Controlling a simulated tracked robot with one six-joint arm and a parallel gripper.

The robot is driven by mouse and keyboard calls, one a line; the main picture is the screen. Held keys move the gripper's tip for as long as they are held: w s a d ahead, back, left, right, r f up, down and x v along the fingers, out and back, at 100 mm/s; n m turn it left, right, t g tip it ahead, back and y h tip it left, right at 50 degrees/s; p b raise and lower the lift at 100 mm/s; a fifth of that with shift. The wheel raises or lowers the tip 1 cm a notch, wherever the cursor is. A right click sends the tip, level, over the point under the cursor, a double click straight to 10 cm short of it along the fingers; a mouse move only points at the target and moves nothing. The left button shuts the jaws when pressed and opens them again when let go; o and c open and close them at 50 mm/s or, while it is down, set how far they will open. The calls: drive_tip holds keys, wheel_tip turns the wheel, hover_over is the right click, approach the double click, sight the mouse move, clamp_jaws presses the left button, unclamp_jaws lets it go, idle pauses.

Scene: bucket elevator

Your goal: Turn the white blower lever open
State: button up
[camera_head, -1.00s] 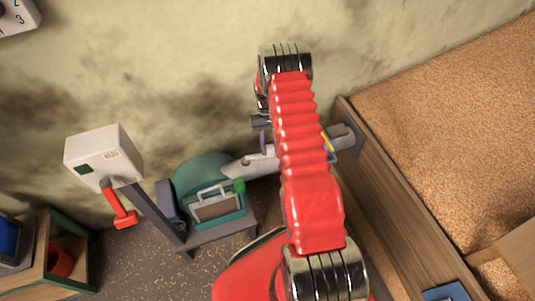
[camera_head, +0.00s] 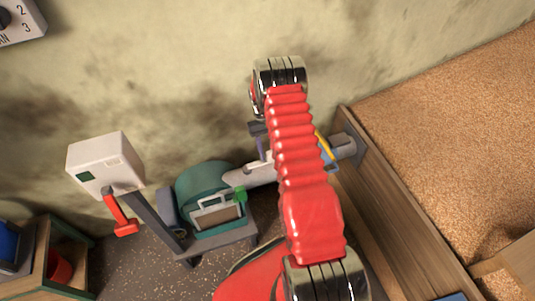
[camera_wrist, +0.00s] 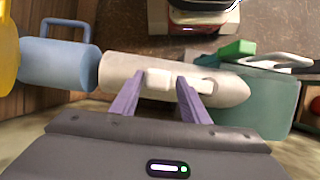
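The white blower lever (camera_wrist: 160,78) shows in the wrist view as a short pale block and bar against a whitish pipe (camera_wrist: 115,72). The purple fingers of my gripper (camera_wrist: 160,84) stand apart, one on each side of the lever's block. I cannot tell whether they touch it. In the head view, a purple finger (camera_head: 263,148) shows just above the whitish pipe, and my arm hides the lever. The teal blower (camera_head: 205,180) stands at the left end of that pipe.
A wooden bin of grain (camera_head: 440,120) fills the right side. A white box with a red handle (camera_head: 105,162) stands on a post at left. A blue valve body (camera_wrist: 60,65) and a green knob (camera_wrist: 237,48) flank the lever. A stained wall stands behind.

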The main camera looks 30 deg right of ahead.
drive_tip(key=shift+o, duration=0.9)
drive_tip(key=shift+s, duration=0.2)
drive_tip(key=shift+d, duration=0.1)
drive_tip(key=shift+r, duration=0.3)
drive_tip(key=a+v, duration=0.1)
drive_tip(key=v, duration=1.2)
drive_tip(key=shift+w+d, duration=0.15)
drive_tip(key=shift+d, duration=0.3)
